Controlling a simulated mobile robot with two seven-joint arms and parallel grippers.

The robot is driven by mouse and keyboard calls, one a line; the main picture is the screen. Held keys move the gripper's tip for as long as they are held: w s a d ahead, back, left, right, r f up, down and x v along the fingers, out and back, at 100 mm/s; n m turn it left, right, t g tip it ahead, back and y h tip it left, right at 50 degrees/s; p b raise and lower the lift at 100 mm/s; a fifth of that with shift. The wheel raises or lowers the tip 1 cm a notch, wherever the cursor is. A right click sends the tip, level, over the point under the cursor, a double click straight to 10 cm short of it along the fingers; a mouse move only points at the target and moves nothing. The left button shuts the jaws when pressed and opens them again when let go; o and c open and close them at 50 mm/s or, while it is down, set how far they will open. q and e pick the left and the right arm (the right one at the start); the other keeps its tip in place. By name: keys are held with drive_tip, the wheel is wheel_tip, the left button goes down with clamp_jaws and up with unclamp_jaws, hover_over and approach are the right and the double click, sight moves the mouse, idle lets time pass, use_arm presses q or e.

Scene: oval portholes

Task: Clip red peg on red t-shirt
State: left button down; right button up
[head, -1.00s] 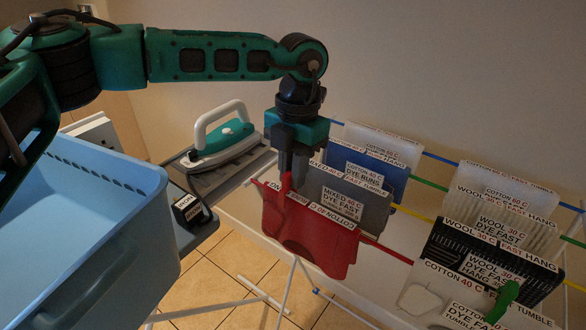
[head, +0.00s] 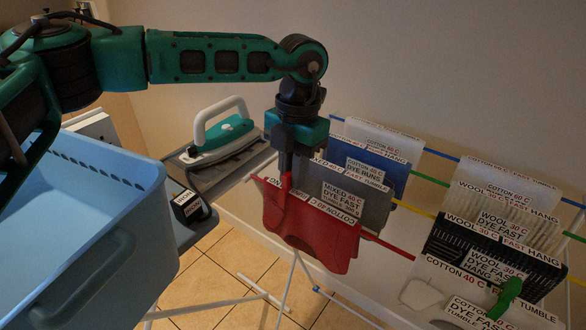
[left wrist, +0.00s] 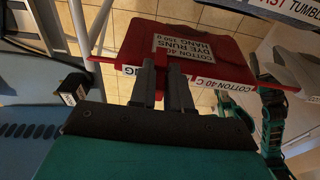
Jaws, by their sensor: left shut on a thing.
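The red t-shirt (head: 318,238) hangs over a red line of the drying rack, with white "COTTON 40 C" labels along its top. My left gripper (head: 286,170) points down at the shirt's top left part, shut on the red peg (head: 284,187). The peg is upright and overlaps the shirt's top edge. I cannot tell whether its jaws straddle the cloth. In the left wrist view, the fingers (left wrist: 161,92) reach the near edge of the red t-shirt (left wrist: 190,38), and they mostly hide the peg.
A grey garment (head: 345,199) and a blue one (head: 366,168) hang close behind the shirt. A black garment (head: 480,262) and a green peg (head: 507,297) are at right. A blue basket (head: 95,235) and an iron (head: 222,132) stand at left.

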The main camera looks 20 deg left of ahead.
use_arm(q)
drive_tip(key=c, duration=1)
unclamp_jaws()
